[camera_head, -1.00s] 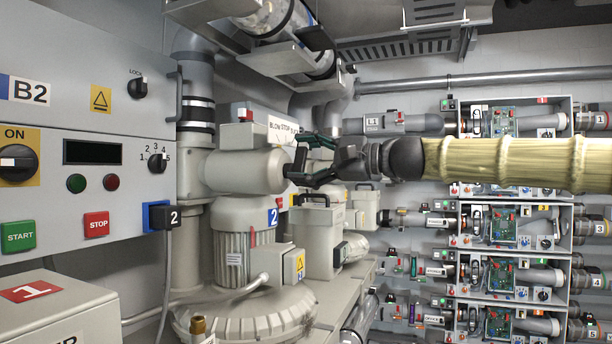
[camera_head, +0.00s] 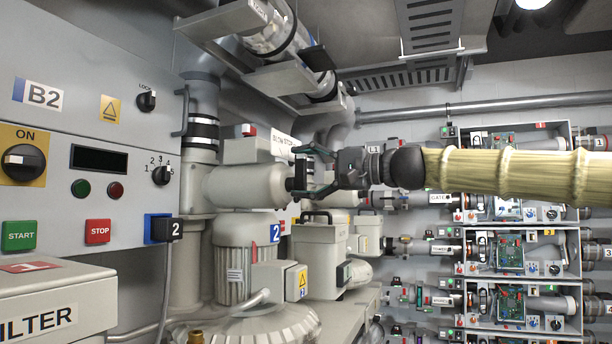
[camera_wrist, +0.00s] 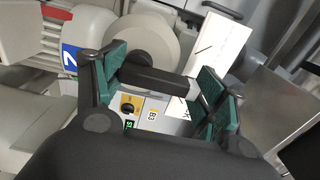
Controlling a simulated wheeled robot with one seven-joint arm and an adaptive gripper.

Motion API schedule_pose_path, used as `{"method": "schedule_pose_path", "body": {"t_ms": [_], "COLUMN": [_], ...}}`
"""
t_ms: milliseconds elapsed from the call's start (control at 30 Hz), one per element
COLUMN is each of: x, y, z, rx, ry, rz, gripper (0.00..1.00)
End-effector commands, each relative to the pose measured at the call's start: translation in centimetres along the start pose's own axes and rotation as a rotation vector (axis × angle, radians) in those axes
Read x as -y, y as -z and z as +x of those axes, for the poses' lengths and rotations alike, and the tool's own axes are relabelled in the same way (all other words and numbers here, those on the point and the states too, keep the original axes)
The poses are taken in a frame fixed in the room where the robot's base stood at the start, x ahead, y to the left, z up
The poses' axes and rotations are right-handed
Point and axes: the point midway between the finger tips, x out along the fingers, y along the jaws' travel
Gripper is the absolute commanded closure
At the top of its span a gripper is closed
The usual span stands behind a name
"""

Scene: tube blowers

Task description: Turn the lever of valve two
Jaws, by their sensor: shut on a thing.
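Valve two is the pale grey horizontal cylinder (camera_head: 245,186) above the motor marked with a blue 2 (camera_head: 274,233). Its dark lever (camera_head: 297,178) sits at the right end of the cylinder. The wrist view shows it as a black bar (camera_wrist: 155,82) in front of the round grey valve end. My gripper (camera_head: 314,172) reaches in from the right. Its green-padded fingers (camera_wrist: 163,82) stand at the two ends of the bar and are shut on it. The white BLOW STOP plate (camera_head: 282,146) is partly hidden behind the gripper.
A control panel (camera_head: 130,190) with knobs and START and STOP buttons stands at the left. A grey box with a handle (camera_head: 318,255) stands below the gripper. Clear tubing and brackets (camera_head: 270,35) hang above. Racks of smaller units (camera_head: 500,300) fill the right background.

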Motion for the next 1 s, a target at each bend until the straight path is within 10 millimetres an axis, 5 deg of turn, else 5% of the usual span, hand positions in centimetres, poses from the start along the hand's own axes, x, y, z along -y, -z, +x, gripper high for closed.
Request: {"method": "schedule_pose_path", "body": {"t_ms": [200, 233, 333, 767, 1000], "x": [0.3, 0.3, 0.2, 0.1, 0.2], "y": [-0.1, -0.1, 0.0, 0.0, 0.1], "z": [0.0, 0.0, 0.0, -0.4, -3.4], "rx": [-0.001, -0.001, -0.001, -0.002, -0.004], "ry": [0.003, 0.003, 0.002, 0.001, 0.003], "rz": [-0.001, -0.001, -0.001, 0.000, 0.000], "gripper": [0.52, 0.25, 0.07, 0.07, 0.07]}}
